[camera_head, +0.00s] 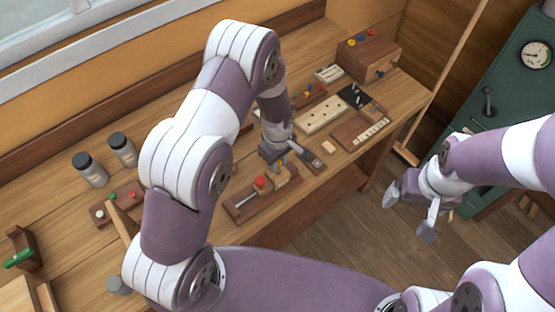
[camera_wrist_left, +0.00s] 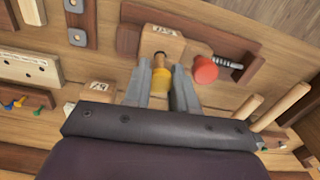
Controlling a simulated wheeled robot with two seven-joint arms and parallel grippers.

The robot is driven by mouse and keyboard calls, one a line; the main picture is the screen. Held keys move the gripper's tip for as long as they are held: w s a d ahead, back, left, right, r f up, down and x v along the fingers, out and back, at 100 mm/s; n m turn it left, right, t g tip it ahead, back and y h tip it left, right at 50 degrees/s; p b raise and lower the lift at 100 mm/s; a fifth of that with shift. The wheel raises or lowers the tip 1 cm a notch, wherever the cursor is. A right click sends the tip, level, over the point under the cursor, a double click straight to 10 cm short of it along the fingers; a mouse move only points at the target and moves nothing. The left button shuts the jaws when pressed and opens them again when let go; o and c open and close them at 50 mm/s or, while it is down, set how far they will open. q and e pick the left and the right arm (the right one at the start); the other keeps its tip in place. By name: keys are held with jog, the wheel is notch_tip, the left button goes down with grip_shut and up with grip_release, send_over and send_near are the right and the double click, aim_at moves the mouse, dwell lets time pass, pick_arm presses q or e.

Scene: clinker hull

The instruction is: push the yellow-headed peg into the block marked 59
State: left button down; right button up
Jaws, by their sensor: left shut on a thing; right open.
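In the left wrist view the yellow-headed peg (camera_wrist_left: 160,82) is between the fingers of my left gripper (camera_wrist_left: 165,75), which is shut on it. Just beyond the peg is a light wooden block (camera_wrist_left: 172,46) with a small dark label, seen upside down and too small to read surely. The peg's far end points at this block; I cannot tell how deep it sits. In the head view my left gripper (camera_head: 278,152) is low over the bench at a light block (camera_head: 287,178). My right gripper (camera_head: 410,214) is open and empty, out beyond the bench's front edge.
A red knob (camera_wrist_left: 205,70) on a threaded rod stands beside the block. Another labelled block (camera_wrist_left: 98,88) is nearby. Along the bench (camera_head: 200,228) are a pale holed board (camera_head: 322,115), a wooden box (camera_head: 370,55) and two dark-lidded jars (camera_head: 90,170). A green cabinet (camera_head: 510,90) stands at right.

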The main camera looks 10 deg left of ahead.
pick_arm(q)
jog(key=shift+f+b, duration=0.7)
jog(key=shift+f, duration=0.2)
jog(key=c, duration=1.3)
grip_release()
jog(key=shift+s, duration=0.1)
jog(key=shift+c, duration=0.2)
jog(key=o, duration=0.5)
notch_tip(320, 180, up, 8)
jog(key=p, duration=0.6)
jog(key=shift+r, duration=0.15)
